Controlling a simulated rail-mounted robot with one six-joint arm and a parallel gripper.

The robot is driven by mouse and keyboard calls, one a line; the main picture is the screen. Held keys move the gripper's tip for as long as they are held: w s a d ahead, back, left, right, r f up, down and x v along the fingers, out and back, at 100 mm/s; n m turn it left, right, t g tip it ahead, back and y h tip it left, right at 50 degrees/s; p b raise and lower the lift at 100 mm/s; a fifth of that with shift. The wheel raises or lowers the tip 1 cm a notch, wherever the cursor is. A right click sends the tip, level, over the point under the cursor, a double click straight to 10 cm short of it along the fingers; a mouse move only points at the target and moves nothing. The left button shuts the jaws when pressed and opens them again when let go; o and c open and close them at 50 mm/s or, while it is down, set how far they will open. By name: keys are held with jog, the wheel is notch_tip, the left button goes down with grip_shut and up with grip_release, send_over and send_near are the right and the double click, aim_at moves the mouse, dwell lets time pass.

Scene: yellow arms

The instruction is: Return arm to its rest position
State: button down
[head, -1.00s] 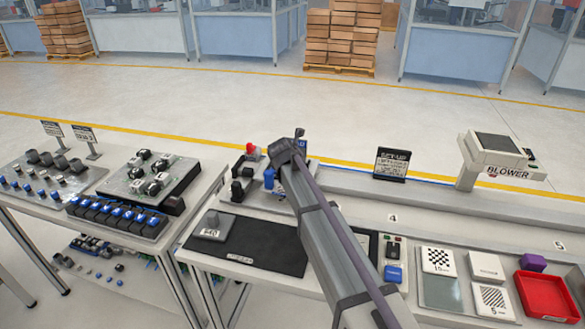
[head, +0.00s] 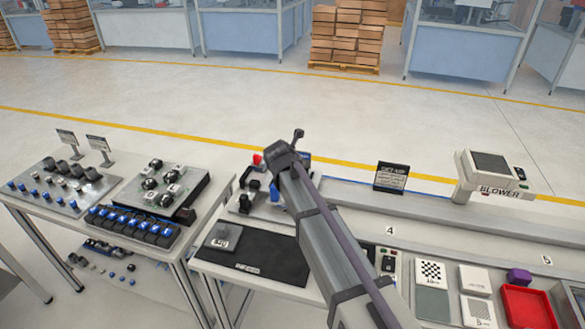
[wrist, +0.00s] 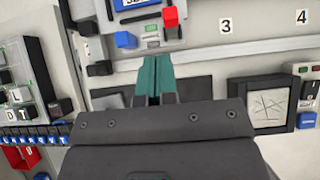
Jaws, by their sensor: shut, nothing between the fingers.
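My arm (head: 330,245) reaches up from the bottom of the head view over the bench, and its wrist end hides my fingertips there. In the wrist view my gripper (wrist: 155,80) shows as two teal fingers pressed together with nothing between them. They point toward a light bench edge between the black mat (wrist: 200,83) and a station with a red block (wrist: 170,16). A blue block (wrist: 126,40) is just left of the fingers. The fingers appear above the bench; contact cannot be told.
A left table (head: 60,212) carries knobs and blue-fronted switches. The dark mat (head: 280,262) lies beside my arm.

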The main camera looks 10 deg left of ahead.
jog(key=s+d+f+m+g+b, duration=0.1)
jog(key=s+d+f+m+g, duration=0.1)
jog(key=s+d+m, duration=0.7)
jog(key=s+d+f+m+g+b, duration=0.1)
jog(key=s+d+f+m+g, duration=0.2)
jog(key=s+d+m, duration=0.7)
jog(key=s+d+f+m+g+b, duration=0.1)
jog(key=s+d+f+m+g, duration=0.1)
jog(key=s+d+m, duration=0.8)
jog(key=d+m+g, duration=0.1)
jog(key=d+m, duration=0.1)
jog(key=m, duration=0.3)
jog(key=shift+d+f+m+y+b, duration=0.35)
jog(key=shift+m+y, duration=0.05)
